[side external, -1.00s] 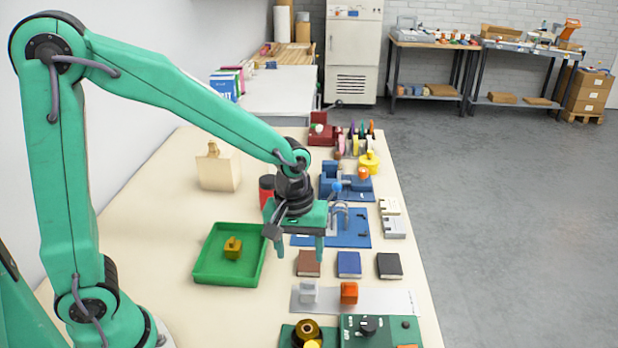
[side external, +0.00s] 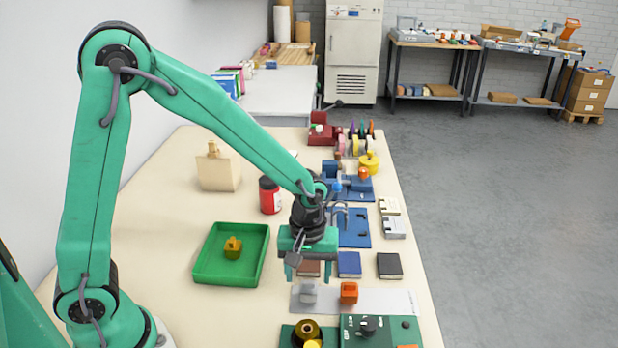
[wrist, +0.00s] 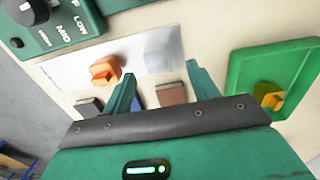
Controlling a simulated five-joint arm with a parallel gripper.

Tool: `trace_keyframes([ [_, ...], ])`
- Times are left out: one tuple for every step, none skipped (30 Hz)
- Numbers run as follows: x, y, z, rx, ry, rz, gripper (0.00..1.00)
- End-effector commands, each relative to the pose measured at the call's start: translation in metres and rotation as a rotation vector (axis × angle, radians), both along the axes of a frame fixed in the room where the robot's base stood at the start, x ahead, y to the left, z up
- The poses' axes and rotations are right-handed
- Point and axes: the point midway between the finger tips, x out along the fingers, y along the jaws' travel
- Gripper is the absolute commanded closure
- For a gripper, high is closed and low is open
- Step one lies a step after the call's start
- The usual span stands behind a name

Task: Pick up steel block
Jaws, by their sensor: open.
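The steel block (side external: 308,292), a small light grey block with a raised top, sits on the left end of a pale grey strip (side external: 380,300) near the table's front. In the wrist view the pale steel block (wrist: 160,58) shows beyond the fingertips, blurred into the bright strip. My gripper (side external: 310,273) is open, pointing down, and appears above and just behind the block in the side view. In the wrist view nothing is between the fingers of my gripper (wrist: 161,75). An orange block (side external: 349,293) stands on the same strip, right of the steel one.
A green tray (side external: 200,272) with a brass-coloured block (side external: 233,247) lies to the left. Brown, blue (side external: 349,264) and black (side external: 389,265) squares lie behind the strip. A green panel with a knob (side external: 369,325) and a spool stand in front.

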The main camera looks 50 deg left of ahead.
Motion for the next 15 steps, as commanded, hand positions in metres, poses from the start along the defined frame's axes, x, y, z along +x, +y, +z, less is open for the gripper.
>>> trace_keyframes([
  [0.0,0.0,0.0,0.0,0.0,0.0,0.41],
  [0.0,0.0,0.0,0.0,0.0,0.0,0.41],
  [0.0,0.0,-0.001,0.001,0.001,0.0,0.41],
  [0.0,0.0,-0.002,0.0,0.001,0.0,0.41],
  [0.0,0.0,-0.003,0.0,0.001,0.0,0.41],
  [0.0,0.0,-0.005,0.001,0.002,0.0,0.41],
  [-0.001,0.0,-0.007,0.001,0.004,0.0,0.41],
  [0.0,-0.001,-0.009,0.001,0.003,0.0,0.41],
  [0.0,-0.001,-0.013,0.001,0.002,0.0,0.41],
  [-0.001,-0.001,-0.016,0.001,0.004,0.0,0.41],
  [-0.001,-0.001,-0.02,0.001,0.004,0.0,0.41],
  [0.0,-0.002,-0.024,0.001,0.004,0.0,0.41],
  [0.0,-0.002,-0.027,0.001,0.004,0.0,0.41],
  [-0.001,-0.002,-0.031,0.001,0.005,0.0,0.41],
  [0.0,-0.002,-0.035,0.001,0.004,0.0,0.41],
])
